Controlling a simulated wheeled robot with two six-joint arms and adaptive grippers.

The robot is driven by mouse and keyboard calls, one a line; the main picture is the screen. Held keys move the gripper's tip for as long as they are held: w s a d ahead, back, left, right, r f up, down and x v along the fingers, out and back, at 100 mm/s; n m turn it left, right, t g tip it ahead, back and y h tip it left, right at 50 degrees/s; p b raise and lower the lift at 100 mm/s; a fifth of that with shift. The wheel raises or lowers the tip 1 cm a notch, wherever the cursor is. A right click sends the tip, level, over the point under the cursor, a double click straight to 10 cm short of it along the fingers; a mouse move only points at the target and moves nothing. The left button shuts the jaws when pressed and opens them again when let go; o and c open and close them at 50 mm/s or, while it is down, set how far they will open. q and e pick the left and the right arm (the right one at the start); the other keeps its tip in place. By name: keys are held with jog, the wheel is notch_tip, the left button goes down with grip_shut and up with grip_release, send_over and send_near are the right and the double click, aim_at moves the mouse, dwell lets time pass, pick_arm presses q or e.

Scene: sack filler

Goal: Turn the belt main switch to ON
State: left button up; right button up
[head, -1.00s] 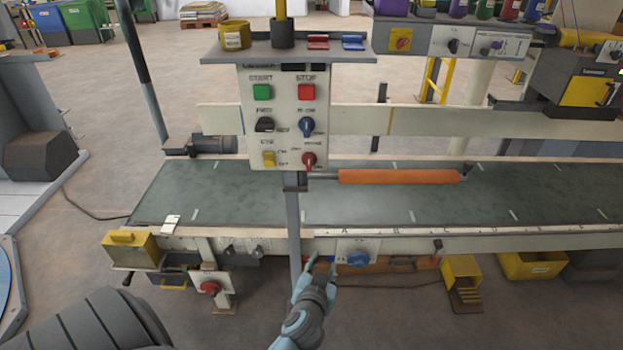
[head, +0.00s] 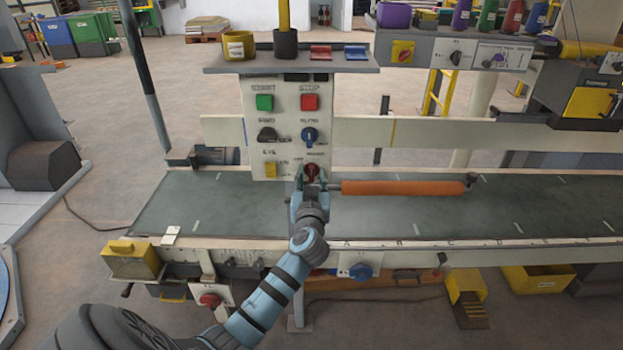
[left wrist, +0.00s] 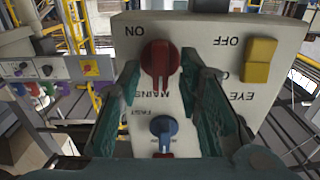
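The red main switch (head: 312,171) is a rotary knob low on the cream control panel (head: 289,135). In the left wrist view the panel appears upside down. There the red knob (left wrist: 160,60) has its ridge roughly upright in the picture, an ON label to its upper left and a MAINS label below. My left gripper (head: 309,184) is at the panel's lower edge, at the red knob. In the wrist view its two green fingers (left wrist: 161,78) stand apart, one on each side of the knob, with visible gaps. My right gripper is not in view.
A yellow switch (left wrist: 259,60) sits beside the red one, and a blue knob (left wrist: 163,126) lies on its MAINS side. An orange roller (head: 403,188) extends right of the panel's foot. The green belt (head: 225,205) runs below.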

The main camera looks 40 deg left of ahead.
pick_arm(q)
grip_shut()
jog(key=shift+m, duration=0.4)
jog(key=m, duration=0.3)
jog(key=shift+d+m+p, duration=0.1)
jog(key=shift+m+p, duration=0.2)
jog(key=shift+p, duration=0.1)
jog(key=m+p, duration=0.1)
jog(key=m, duration=0.3)
jog(key=shift+m, duration=0.3)
jog(key=m+p, duration=0.1)
jog(key=m, duration=0.3)
jog(key=shift+w+d+f+p, duration=0.1)
jog(key=shift+p, duration=0.2)
jog(key=m+p, duration=0.1)
jog(key=m, duration=0.3)
jog(key=shift+f+m, duration=0.15)
jog(key=shift+m, duration=0.25)
